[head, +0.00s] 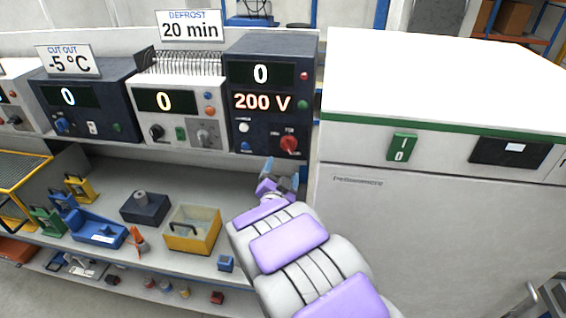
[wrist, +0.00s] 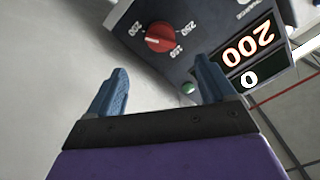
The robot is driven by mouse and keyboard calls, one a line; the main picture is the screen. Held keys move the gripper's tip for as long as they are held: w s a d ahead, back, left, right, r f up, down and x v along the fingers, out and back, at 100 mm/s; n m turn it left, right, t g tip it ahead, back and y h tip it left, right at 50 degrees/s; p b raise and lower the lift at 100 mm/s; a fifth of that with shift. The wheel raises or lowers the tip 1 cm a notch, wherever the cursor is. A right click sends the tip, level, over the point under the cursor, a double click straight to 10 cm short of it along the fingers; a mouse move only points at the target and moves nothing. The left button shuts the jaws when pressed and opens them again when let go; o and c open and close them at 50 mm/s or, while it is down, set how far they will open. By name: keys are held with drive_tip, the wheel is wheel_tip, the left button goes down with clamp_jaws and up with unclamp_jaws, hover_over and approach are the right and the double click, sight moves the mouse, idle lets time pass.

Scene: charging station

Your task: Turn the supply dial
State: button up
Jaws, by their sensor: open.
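The red dial (head: 289,143) is at the lower right of a dark power unit (head: 262,130) whose displays read 0 and 200 V. The wrist view shows the same red dial (wrist: 159,38) with a pale pointer mark and printed numbers around it. My gripper (head: 282,168) is just below the unit in the head view. In the wrist view my gripper (wrist: 160,70) has its two blue fingers spread apart, with nothing between them. The dial lies beyond the fingertips, roughly centred between them, and is not touched.
Other units stand left on the same shelf, including a beige one (head: 178,110) under a "20 min" sign. A white cabinet (head: 440,230) stands close on the right. The lower shelf holds a yellow box (head: 192,240) and blue parts (head: 98,230).

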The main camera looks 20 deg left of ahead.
drive_tip(key=v, duration=0.5)
drive_tip(key=shift+f, duration=0.1)
idle(0.7)
